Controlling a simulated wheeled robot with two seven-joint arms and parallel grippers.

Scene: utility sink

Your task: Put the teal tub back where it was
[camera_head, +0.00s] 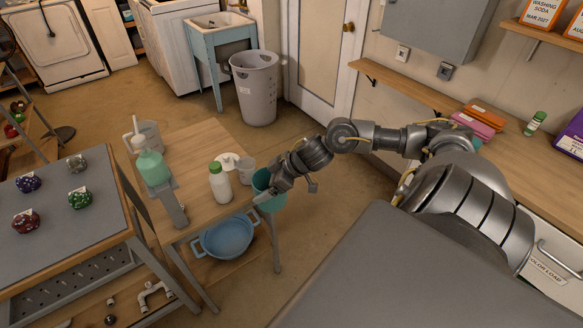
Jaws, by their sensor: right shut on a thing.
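The teal tub (262,179) is at the right end of the small wooden table (204,151), overlapping its edge in the head view. My right gripper (264,196) is shut on the tub at its near right side. The gripper and wrist hide part of the tub. I cannot tell whether the tub touches the table top or hangs just off its edge. My left gripper is not in view.
A blue basin (225,237) sits below. Floor is clear behind the table, before the tall grey basket (256,90).

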